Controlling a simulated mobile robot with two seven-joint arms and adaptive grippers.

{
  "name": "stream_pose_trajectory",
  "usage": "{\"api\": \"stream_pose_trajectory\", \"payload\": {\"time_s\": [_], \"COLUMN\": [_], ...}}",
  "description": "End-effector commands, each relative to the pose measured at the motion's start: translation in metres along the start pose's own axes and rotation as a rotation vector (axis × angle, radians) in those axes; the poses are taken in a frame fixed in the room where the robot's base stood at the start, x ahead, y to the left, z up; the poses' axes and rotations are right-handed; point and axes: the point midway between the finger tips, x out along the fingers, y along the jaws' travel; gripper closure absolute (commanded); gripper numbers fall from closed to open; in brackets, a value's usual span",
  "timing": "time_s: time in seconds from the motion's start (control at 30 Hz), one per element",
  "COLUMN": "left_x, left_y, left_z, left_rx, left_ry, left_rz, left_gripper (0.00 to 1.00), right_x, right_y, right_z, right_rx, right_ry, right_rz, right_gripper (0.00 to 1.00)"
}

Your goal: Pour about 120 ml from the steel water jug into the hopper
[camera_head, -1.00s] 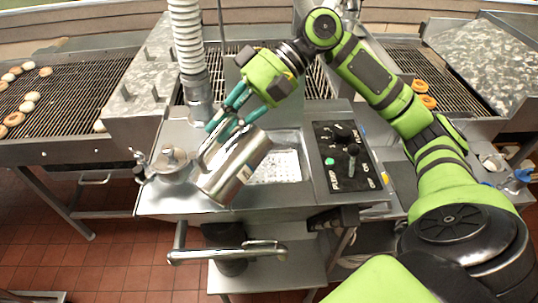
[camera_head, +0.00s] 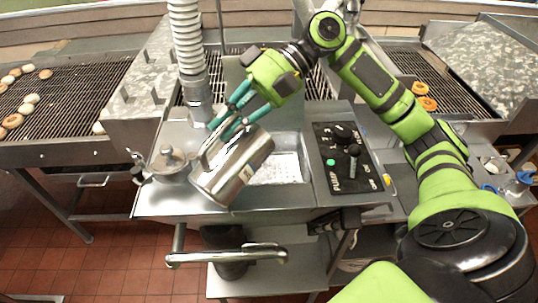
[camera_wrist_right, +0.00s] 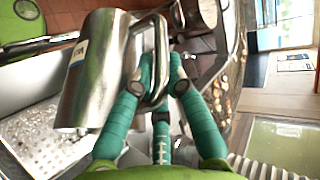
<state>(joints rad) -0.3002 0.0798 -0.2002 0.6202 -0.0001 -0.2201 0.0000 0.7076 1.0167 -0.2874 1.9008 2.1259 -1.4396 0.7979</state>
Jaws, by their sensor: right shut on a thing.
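The steel water jug (camera_head: 236,167) is a shiny metal cylinder, held strongly tilted above the front left of the steel counter. My right gripper (camera_head: 227,127) has its teal fingers shut on the jug's handle. The wrist view shows the jug (camera_wrist_right: 93,75) to the left of the fingers, with the looped handle between them. No stream of water shows, and I cannot see inside the jug. A round steel fitting with a knob (camera_head: 171,162) is just left of the jug; I cannot tell whether it is the hopper. My left gripper is not in view.
A sunken steel basin with a perforated tray (camera_head: 281,168) lies right of the jug. Beyond it is a black control panel (camera_head: 345,158) with knobs and a lever. A ribbed white hose (camera_head: 188,45) hangs behind. Doughnuts lie on a wire conveyor (camera_head: 62,88) at the left.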

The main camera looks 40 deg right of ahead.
Motion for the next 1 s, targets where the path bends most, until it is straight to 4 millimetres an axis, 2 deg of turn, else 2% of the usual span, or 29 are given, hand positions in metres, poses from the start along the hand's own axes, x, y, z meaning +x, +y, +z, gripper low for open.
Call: {"api": "stream_pose_trajectory", "payload": {"time_s": [0.43,0.47,0.53,0.67,0.73,1.0], "left_x": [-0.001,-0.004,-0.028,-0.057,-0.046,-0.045], "left_y": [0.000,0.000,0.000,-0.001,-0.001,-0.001], "left_z": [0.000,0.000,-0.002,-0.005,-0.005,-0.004], "left_rx": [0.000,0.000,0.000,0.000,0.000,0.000], "left_ry": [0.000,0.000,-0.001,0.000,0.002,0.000], "left_rz": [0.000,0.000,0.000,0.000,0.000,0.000], "left_gripper": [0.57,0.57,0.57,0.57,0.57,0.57], "right_x": [-0.002,0.001,0.000,0.004,0.015,0.022], "right_y": [-0.002,-0.007,-0.022,-0.040,-0.033,-0.034], "right_z": [0.000,0.002,0.005,0.009,0.011,0.013], "right_rx": [-0.003,-0.013,-0.025,-0.064,-0.088,-0.102], "right_ry": [-0.002,0.002,0.012,0.032,0.048,0.062], "right_rz": [-0.011,0.009,0.056,0.156,0.224,0.294], "right_gripper": [1.00,1.00,1.00,1.00,1.00,1.00]}}
